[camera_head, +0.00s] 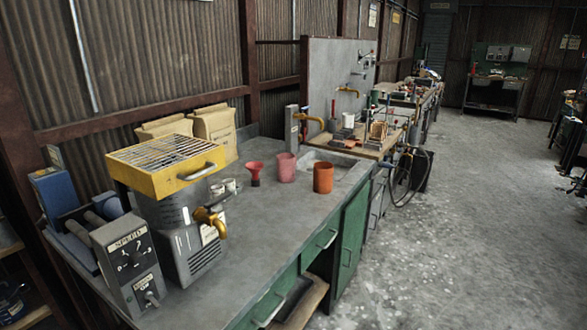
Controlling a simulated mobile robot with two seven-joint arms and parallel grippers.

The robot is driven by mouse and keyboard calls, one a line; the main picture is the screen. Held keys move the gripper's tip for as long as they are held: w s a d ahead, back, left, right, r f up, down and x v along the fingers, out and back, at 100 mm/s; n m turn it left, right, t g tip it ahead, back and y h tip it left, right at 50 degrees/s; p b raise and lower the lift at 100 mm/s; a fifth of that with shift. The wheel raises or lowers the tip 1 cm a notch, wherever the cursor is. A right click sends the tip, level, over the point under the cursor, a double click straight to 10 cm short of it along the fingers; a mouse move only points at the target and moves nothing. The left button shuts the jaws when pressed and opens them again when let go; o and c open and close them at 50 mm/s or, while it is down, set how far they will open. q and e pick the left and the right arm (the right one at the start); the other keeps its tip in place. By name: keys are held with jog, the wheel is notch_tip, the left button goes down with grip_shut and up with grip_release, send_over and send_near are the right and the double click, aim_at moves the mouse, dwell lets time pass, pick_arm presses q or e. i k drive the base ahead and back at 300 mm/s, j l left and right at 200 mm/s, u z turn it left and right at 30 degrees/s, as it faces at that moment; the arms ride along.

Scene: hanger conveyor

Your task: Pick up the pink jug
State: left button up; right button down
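The pink jug (286,168) stands upright on the grey counter (262,228), right of the middle of its top. An orange cup-like vessel (323,177) stands just to its right and nearer to me. A small red funnel-shaped piece (255,174) stands to its left. The jug is in plain sight and nothing touches it. Neither of my grippers shows in the head view.
A machine with a yellow grated top (167,165) and a brass tap (211,219) stands on the left of the counter. Paper sacks (214,130) stand behind it. A box with dials (128,264) is at the front left. The counter in front of the jug is clear. Open concrete floor (455,220) lies to the right.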

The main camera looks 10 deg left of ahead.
aim_at(286, 163)
jog(key=i+l+u, duration=0.1)
jog(key=i+l, duration=0.15)
jog(key=l, duration=0.2)
jog(key=i+l, duration=0.3)
jog(key=i+l+u, duration=0.1)
jog(key=i+l, duration=0.25)
jog(key=i+l+u, duration=0.1)
jog(key=i+l, duration=0.25)
jog(key=i+l+u, duration=0.1)
jog(key=i+l, duration=0.25)
jog(key=l, duration=0.2)
jog(key=i+l, duration=0.3)
jog(key=l, duration=0.2)
jog(key=j+u, duration=0.05)
